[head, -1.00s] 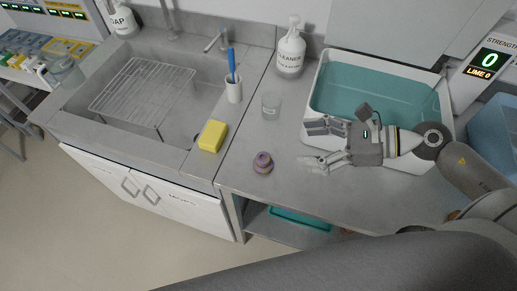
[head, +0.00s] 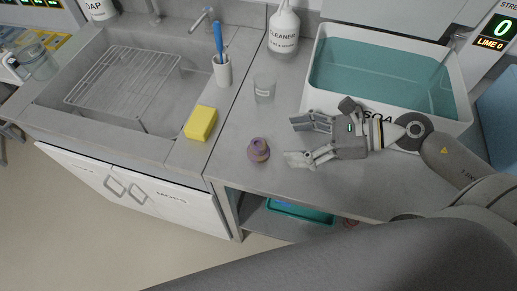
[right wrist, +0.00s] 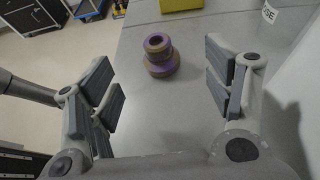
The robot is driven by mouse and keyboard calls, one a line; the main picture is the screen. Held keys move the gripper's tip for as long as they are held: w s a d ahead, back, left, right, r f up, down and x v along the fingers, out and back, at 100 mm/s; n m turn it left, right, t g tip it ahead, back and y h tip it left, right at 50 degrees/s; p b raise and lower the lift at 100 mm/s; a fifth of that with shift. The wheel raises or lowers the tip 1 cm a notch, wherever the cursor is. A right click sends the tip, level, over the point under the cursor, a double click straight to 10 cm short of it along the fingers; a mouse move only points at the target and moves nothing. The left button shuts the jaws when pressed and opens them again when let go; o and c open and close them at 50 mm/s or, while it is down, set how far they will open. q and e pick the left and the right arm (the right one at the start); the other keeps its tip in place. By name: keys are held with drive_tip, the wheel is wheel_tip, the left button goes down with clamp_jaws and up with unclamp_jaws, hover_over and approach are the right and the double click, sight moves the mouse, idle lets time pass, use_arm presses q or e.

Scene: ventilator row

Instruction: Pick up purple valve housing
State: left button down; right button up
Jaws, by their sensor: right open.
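The purple valve housing (head: 258,150) stands on the grey counter near its front edge, a stepped round piece with brownish bands. In the right wrist view the purple valve housing (right wrist: 160,55) stands ahead of the fingers, roughly midway between them. My right gripper (head: 292,142) is open and empty, just right of the housing and apart from it. Its two spread fingers also show in the right wrist view, and the right gripper (right wrist: 160,95) has nothing between them. My left gripper is not in either view.
A yellow sponge (head: 201,123) lies by the sink, left of the housing. A clear beaker (head: 264,88), a cup with a blue brush (head: 222,71) and a cleaner bottle (head: 284,35) stand behind. A soak tub (head: 463,100) of teal liquid is behind my right gripper.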

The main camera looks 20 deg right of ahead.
sight(262, 143)
drive_tip(key=shift+p+x, duration=0.45)
drive_tip(key=shift+x, duration=1.8)
drive_tip(key=p+x, duration=0.2)
drive_tip(key=x, duration=0.2)
drive_tip(key=shift+s+a+f, duration=0.1)
drive_tip(key=shift+f, duration=0.15)
drive_tip(key=shift+a+f, duration=0.3)
drive_tip(key=shift+a, duration=0.05)
drive_tip(key=c, duration=1.1)
